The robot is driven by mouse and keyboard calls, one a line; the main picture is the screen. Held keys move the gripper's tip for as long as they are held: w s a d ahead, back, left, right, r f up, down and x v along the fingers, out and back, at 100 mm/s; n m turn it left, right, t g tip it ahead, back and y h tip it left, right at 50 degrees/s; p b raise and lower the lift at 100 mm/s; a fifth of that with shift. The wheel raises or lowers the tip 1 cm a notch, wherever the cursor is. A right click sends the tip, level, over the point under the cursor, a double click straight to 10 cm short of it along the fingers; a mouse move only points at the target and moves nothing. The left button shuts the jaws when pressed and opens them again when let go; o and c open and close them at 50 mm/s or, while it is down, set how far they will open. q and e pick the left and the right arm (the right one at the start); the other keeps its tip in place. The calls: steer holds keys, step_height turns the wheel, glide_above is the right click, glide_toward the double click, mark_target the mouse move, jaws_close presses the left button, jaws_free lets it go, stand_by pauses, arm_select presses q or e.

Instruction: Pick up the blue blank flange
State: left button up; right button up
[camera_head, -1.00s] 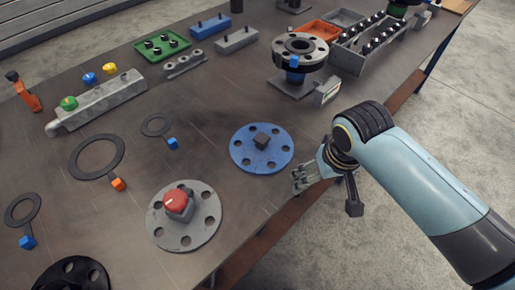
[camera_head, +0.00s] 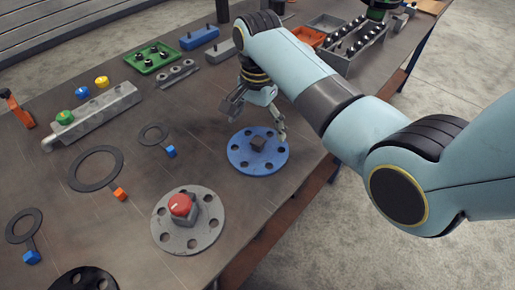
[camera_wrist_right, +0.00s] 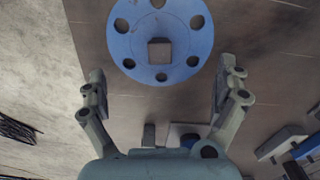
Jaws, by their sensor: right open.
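The blue blank flange (camera_head: 243,161) lies flat on the table, a round disc with bolt holes and a dark square block standing at its centre. In the right wrist view the blue blank flange (camera_wrist_right: 128,43) sits at the top, just beyond the fingertips. My right gripper (camera_head: 256,112) is open and empty above the table, by the far side of the flange. In the wrist view the right gripper (camera_wrist_right: 162,82) has its fingers spread wide with nothing between them. My left gripper is not in view.
A grey flange with a red knob (camera_head: 180,206) lies nearer the front. Ring gaskets (camera_head: 96,168) with coloured tags lie to the left. A grey block with coloured knobs (camera_head: 96,115) and a green tray (camera_head: 152,58) stand farther back. My arm hides the flanged pipe area.

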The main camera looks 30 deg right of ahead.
mark_target(258, 141)
step_height(258, 141, down, 7)
steer(key=shift+f, duration=0.1)
stand_by(0.3)
steer(key=shift+c, duration=0.3)
